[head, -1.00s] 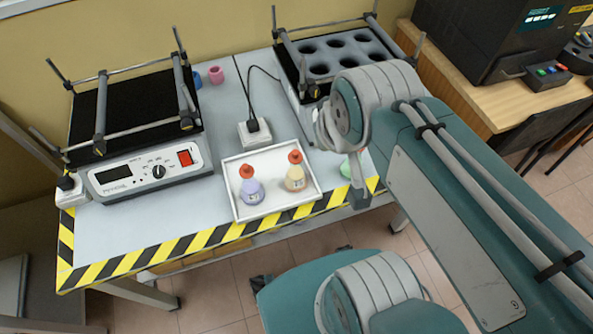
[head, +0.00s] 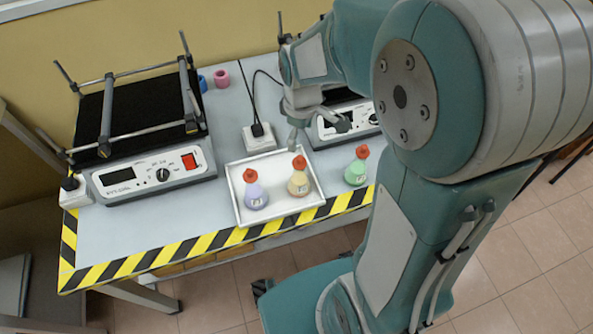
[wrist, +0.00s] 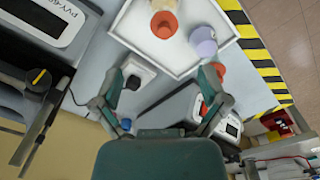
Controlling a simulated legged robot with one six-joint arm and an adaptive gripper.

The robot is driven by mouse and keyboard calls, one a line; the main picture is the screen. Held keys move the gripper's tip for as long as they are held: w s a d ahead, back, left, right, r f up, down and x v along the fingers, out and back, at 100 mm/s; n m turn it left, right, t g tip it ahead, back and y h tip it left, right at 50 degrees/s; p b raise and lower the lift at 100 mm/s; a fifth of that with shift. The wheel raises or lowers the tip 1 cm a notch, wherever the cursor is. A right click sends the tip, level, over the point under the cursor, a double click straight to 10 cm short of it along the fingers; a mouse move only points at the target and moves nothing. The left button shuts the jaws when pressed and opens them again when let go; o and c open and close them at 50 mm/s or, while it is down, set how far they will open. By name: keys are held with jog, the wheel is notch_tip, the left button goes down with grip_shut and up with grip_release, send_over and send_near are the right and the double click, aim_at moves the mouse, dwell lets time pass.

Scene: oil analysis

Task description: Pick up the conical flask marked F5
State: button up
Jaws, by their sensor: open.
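Three conical flasks with red stoppers show in the head view. A purple flask (head: 256,192) and an orange-yellow flask (head: 299,182) stand upright in a white tray (head: 240,214). A green flask (head: 356,172) stands on the table just right of the tray. Their labels are too small to read, so I cannot tell which is F5. My gripper (head: 314,128) is open and empty, behind and above the tray. In the wrist view my gripper (wrist: 162,95) points toward the tray, with the orange-yellow flask (wrist: 165,5) and purple flask (wrist: 203,40) beyond its fingers. The green flask is not seen there.
A shaker (head: 150,177) stands left of the tray. A white power socket (head: 258,137) with a cable lies behind the tray. Pink (head: 221,78) and blue cups stand at the back.

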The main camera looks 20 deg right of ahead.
aim_at(299, 162)
jog(key=shift+w+f+n, duration=0.25)
jog(key=shift+f+n, duration=0.05)
jog(key=shift+f, duration=0.5)
notch_tip(299, 162, down, 5)
jog(key=shift+f, duration=0.15)
jog(key=f, duration=0.5)
jog(key=shift+s+a+f, duration=0.15)
jog(key=shift+s+a, duration=0.05)
jog(key=shift+s, duration=0.15)
grip_shut()
